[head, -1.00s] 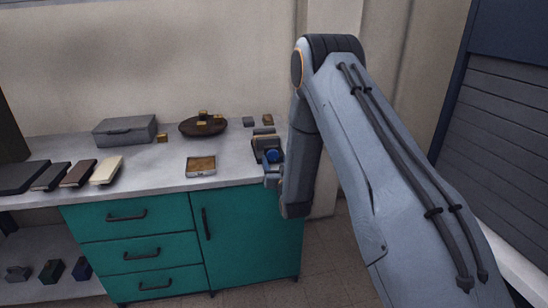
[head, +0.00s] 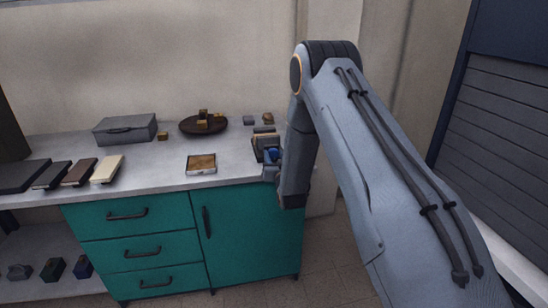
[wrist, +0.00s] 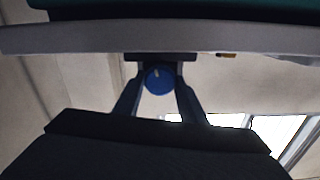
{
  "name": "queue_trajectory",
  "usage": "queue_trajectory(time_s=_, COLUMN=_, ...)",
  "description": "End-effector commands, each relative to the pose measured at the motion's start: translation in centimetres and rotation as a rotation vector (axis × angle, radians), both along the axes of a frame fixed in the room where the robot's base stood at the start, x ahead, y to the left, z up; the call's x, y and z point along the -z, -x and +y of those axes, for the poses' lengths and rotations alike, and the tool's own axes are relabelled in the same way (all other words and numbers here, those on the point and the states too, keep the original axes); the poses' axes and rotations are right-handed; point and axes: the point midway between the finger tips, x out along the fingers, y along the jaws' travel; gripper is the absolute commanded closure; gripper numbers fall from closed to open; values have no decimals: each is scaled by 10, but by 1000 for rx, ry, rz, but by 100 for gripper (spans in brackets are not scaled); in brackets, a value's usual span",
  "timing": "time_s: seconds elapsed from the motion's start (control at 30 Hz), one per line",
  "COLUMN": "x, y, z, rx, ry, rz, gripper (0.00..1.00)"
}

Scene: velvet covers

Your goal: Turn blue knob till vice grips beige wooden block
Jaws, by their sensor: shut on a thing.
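The vice (head: 258,146) stands at the right end of the counter, near its front edge. Its blue knob (head: 273,155) faces the front and also shows in the wrist view (wrist: 159,77), with a small pale mark near its top. My gripper (wrist: 160,88) has one finger on each side of the knob and is shut on it. In the head view my gripper is partly hidden by my wrist. A small beige strip (head: 264,131) shows at the top of the vice and looks like the wooden block. I cannot tell whether the jaws touch it.
A small framed tray (head: 201,170) lies left of the vice. A dark round dish (head: 190,129) with brass pieces, a grey box (head: 125,131) and several flat book-like things stand farther left. Two small blocks (head: 248,120) (head: 267,118) lie behind the vice.

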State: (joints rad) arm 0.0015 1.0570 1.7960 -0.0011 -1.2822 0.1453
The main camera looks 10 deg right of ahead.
Motion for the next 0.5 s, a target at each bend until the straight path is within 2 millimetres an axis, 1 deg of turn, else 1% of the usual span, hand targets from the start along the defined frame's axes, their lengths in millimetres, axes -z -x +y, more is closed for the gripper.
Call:
queue_trajectory(time_s=0.27, x=1, y=0, z=0, rx=-1, ry=-185, rz=1, gripper=85)
queue_trajectory(time_s=0.5, x=0, y=0, z=0, rx=-1, ry=-211, rz=1, gripper=85)
